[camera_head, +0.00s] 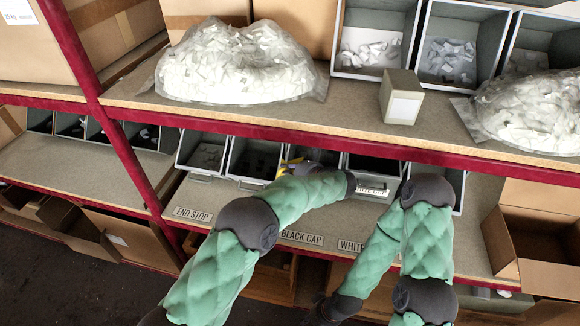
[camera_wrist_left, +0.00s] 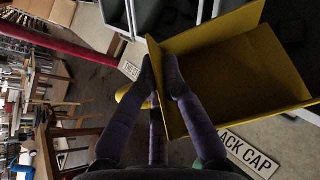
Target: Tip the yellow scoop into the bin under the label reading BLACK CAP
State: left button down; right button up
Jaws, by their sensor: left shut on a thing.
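My left gripper (camera_wrist_left: 160,62) is shut on the yellow scoop (camera_wrist_left: 225,70), which fills much of the left wrist view. In the head view only a small yellow part of the scoop (camera_head: 290,163) shows by the left gripper (camera_head: 303,167), over the lower row of bins. The BLACK CAP label (camera_head: 302,238) is on the lower shelf edge and partly shows in the left wrist view (camera_wrist_left: 248,155). A bin with black pieces (camera_head: 240,179) is left of the scoop. My right gripper (camera_head: 322,312) is low and barely visible.
The END STOP label (camera_head: 193,214) is further left. The upper shelf (camera_head: 300,112) overhangs the bins and carries bags of white parts (camera_head: 240,62) and a small box (camera_head: 401,97). A red post (camera_head: 120,140) stands left. An open carton (camera_head: 545,235) is right.

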pick_arm(q)
jog(key=s+a+n+h+b, duration=0.1)
jog(key=s+a+b, duration=0.1)
jog(key=s+b, duration=0.3)
jog(key=s+a+f+n+b, duration=0.1)
jog(key=s+a+b, duration=0.2)
jog(key=s+b, duration=0.3)
jog(key=shift+s+a+f+t+h, duration=0.2)
jog(key=shift+s+a+t+h, duration=0.2)
jog(key=shift+s, duration=0.9)
jog(key=a+f+h, duration=0.1)
jog(key=a+f, duration=0.1)
jog(key=a, duration=0.4)
jog(key=a+f+m, duration=0.1)
jog(key=a+f, duration=0.2)
jog(key=a, duration=0.3)
jog(key=s+a+f+m+t+h, duration=0.1)
jog(key=a+f, duration=0.1)
jog(key=a, duration=0.4)
jog(key=shift+f+h, duration=0.3)
jog(key=shift+f, duration=0.05)
